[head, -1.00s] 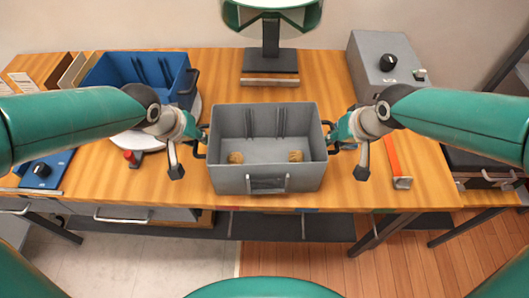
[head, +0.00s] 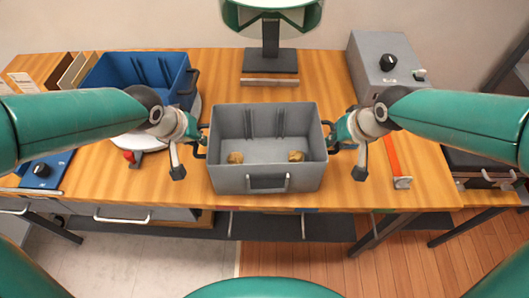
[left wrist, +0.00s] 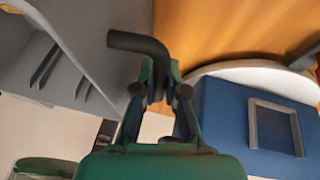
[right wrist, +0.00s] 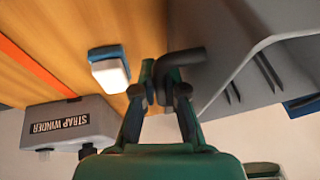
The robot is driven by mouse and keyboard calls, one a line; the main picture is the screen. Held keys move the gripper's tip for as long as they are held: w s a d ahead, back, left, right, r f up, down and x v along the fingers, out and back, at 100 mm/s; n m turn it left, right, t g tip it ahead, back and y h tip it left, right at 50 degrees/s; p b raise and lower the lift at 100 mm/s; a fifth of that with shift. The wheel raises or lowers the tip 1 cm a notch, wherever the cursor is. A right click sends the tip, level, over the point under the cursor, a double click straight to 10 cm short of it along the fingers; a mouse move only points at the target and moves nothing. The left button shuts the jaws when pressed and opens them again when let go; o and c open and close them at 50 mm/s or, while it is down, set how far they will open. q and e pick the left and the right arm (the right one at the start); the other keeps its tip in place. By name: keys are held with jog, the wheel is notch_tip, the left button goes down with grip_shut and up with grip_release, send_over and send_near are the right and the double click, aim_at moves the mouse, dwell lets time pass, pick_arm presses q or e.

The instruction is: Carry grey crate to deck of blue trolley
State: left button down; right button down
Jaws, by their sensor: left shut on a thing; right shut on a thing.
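The grey crate (head: 230,180) is upright at the front middle of the bench in the head view, with two brown lumps inside. I cannot tell whether its base touches the bench top. My left gripper (head: 202,143) is shut on the crate's black left side handle, which shows bent between the fingers in the left wrist view (left wrist: 140,42). My right gripper (head: 333,142) is shut on the black right side handle, also seen in the right wrist view (right wrist: 182,62). The blue trolley and its deck are not in view.
A blue crate (head: 128,72) stands on a white round plate (head: 150,143) at the left. A monitor stand (head: 270,60) is behind the grey crate. A grey strap winder (head: 380,65) is at back right, with an orange strap (head: 391,155) in front. Wood floor (head: 310,262) lies before the bench.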

pick_arm(q)
jog(key=shift+r, duration=0.2)
pick_arm(e)
jog(key=shift+r, duration=0.15)
